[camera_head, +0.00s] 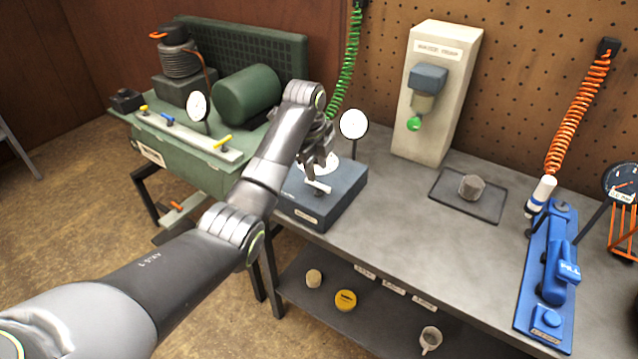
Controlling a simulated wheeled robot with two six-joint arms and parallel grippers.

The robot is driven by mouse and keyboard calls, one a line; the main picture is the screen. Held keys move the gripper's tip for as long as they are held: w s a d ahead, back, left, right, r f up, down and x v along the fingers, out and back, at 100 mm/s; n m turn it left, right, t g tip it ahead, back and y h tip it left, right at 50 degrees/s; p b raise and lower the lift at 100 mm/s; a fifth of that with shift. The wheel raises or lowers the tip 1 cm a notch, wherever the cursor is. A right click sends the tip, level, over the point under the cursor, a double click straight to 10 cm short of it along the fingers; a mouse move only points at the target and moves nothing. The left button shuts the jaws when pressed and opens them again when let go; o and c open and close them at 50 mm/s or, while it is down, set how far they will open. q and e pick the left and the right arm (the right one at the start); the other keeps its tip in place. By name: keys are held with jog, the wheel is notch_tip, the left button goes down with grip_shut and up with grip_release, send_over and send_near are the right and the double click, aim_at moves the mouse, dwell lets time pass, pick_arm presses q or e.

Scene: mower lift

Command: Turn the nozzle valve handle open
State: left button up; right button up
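A blue-grey box (345,191) stands at the left end of the grey workbench, with a small label on its front that is too small to read. A small white handle (318,187) shows on its top, with a pale round disc partly hidden behind my gripper. I cannot tell for sure that this is the nozzle valve handle. My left gripper (318,166) points down over the box, right at the white handle. Whether its fingers touch or hold the handle is unclear. My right gripper is not in view.
A white-faced gauge (354,124) stands behind the box. A green compressor unit (252,96) is at left. A beige filter stand (435,95), a dark tray (468,196) with a grey cup, and a blue device (545,275) are further right. The bench (415,250) is clear between them.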

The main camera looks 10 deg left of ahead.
aim_at(319, 184)
pick_arm(q)
jog(key=f, duration=0.4)
jog(key=w+f, duration=0.1)
jog(key=f, duration=0.1)
jog(key=shift+d+f, duration=0.15)
jog(key=shift+d, duration=0.05)
grip_shut()
